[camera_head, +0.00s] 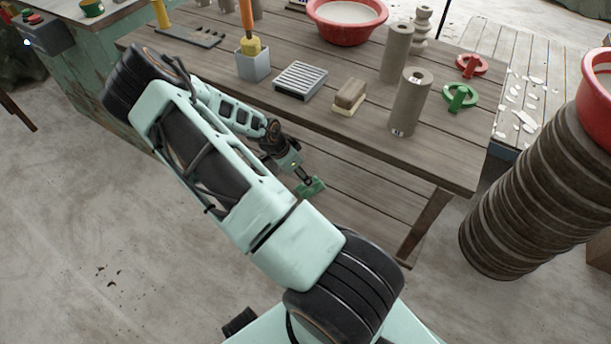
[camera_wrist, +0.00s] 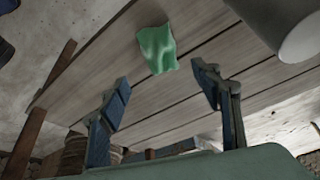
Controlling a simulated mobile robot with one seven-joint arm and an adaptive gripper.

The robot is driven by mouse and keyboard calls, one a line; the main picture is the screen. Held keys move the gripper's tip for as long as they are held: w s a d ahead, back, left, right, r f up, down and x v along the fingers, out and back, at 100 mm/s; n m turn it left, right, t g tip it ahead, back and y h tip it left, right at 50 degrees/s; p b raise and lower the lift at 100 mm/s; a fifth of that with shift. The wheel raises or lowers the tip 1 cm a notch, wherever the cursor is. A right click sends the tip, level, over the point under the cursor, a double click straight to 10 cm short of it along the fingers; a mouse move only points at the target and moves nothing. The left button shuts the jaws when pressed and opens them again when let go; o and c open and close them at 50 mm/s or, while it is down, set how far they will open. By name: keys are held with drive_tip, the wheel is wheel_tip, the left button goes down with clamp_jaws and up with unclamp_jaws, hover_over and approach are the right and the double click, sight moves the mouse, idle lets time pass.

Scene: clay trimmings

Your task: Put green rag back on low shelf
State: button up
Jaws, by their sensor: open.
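The green rag (camera_head: 313,187) lies crumpled on the wooden planks of the low shelf (camera_head: 365,207), under the tabletop. In the wrist view the rag (camera_wrist: 157,48) lies flat on the planks, just beyond my fingertips. My gripper (camera_head: 303,175) is low, beside the rag, at the front of the table. The wrist view shows both fingers of my gripper (camera_wrist: 160,76) spread apart with nothing between them. The head view is too small to tell whether a finger touches the rag.
The tabletop (camera_head: 330,125) overhangs the shelf and holds grey cylinders (camera_head: 409,105), a brush (camera_head: 349,95), a slatted block (camera_head: 300,80) and a red basin (camera_head: 346,15). A table leg (camera_head: 425,225) stands right of the shelf. A dark ribbed column (camera_head: 525,190) stands further right.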

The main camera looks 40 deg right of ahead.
drive_tip(key=shift+p+v, duration=0.3)
drive_tip(key=shift+v, duration=1.3)
